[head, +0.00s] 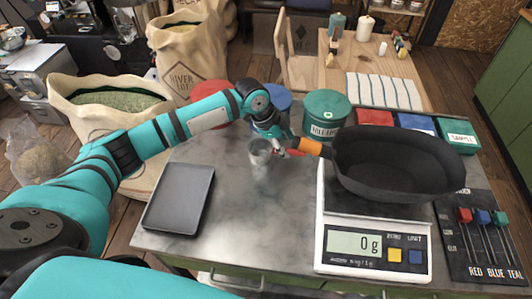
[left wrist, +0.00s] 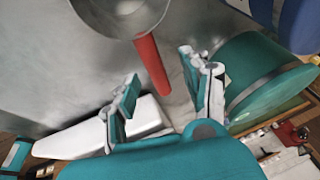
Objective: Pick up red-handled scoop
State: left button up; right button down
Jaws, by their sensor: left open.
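The red-handled scoop is a metal cup (head: 260,150) standing on the grey table in the head view, with its red handle partly hidden by my left gripper (head: 285,148). In the left wrist view the scoop's metal bowl (left wrist: 120,12) is cut off at the top edge, and its red handle (left wrist: 150,65) points toward the gripper. My left gripper (left wrist: 162,72) is open, with its two fingers spread to either side of the handle's end. I cannot tell whether a finger touches the handle. My right gripper is not in view.
A scale (head: 372,245) reading 0 g carries a black pan (head: 395,165) right of the gripper. A green canister (head: 326,108) stands close behind. An empty dark tray (head: 180,198) lies left. The front middle of the table is clear.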

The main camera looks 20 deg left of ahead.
aim_at(288, 150)
pick_arm(q)
jog(key=x, duration=0.2)
jog(key=p+x, duration=0.1)
jog(key=shift+s+d+f, duration=0.2)
jog(key=shift+d+f, duration=0.05)
jog(key=shift+f, duration=0.15)
jog(key=shift+w+d+f, duration=0.1)
jog(key=shift+f, duration=0.2)
jog(key=shift+c, duration=1.6)
jog(key=c, duration=0.7)
grip_shut()
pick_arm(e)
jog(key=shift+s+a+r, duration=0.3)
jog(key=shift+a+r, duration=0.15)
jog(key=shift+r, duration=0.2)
pick_arm(q)
jog(key=shift+r, duration=0.1)
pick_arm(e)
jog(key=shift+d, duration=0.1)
